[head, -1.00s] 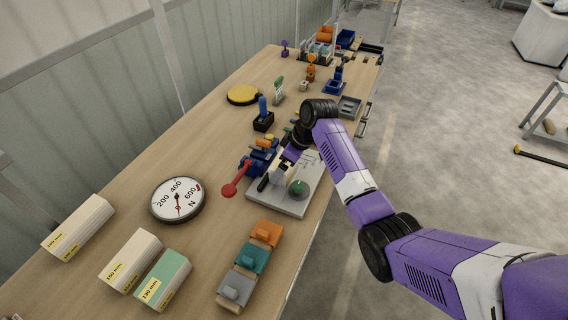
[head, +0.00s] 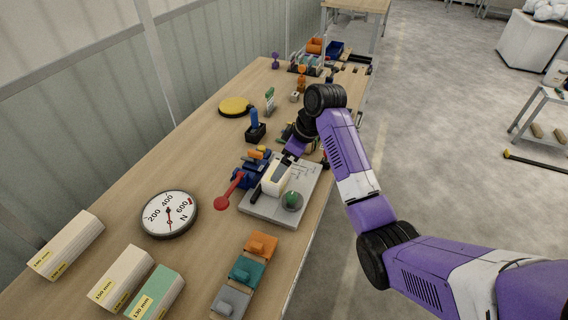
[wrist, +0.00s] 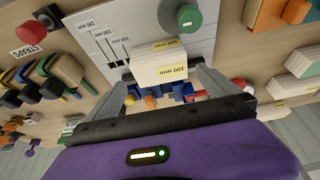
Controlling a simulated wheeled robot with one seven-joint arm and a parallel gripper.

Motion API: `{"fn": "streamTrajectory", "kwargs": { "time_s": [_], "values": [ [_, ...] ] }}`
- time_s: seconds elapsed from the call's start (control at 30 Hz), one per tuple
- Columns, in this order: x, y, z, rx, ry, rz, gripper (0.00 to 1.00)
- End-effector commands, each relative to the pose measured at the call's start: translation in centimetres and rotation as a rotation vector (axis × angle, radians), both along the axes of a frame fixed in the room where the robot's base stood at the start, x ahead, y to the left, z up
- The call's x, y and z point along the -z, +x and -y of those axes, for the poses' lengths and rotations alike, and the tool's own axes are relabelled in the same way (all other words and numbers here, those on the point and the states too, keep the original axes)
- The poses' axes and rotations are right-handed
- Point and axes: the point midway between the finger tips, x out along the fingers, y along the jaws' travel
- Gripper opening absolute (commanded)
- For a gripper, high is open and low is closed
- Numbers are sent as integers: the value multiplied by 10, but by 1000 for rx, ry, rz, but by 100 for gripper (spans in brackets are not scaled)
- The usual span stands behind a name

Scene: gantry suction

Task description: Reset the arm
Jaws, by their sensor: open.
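My purple arm reaches over the bench, and my gripper (wrist: 160,88) is open with its two grey fingers apart. In the wrist view a white block (wrist: 158,62) with yellow 100 mm labels sits in front of the fingers, on the grey plate; I cannot tell whether a finger touches it. In the head view the block (head: 276,178) lies on the grey plate (head: 262,210), next to a green knob (head: 291,201). My gripper (head: 290,160) is just behind the block, its fingertips hard to make out.
A red-ended lever (head: 222,203) on a blue device stands left of the plate. A dial (head: 168,214), white blocks (head: 66,245) and orange, teal and grey pieces (head: 245,270) lie nearer. A yellow disc (head: 235,107) is farther back. The floor right of the bench is open.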

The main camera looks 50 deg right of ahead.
Motion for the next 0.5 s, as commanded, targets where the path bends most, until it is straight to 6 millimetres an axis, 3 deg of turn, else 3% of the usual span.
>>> {"fn": "streamTrajectory", "kwargs": {
  "time_s": [0.5],
  "values": [
    [-2,5,2,29,1,18,100]
  ]
}}
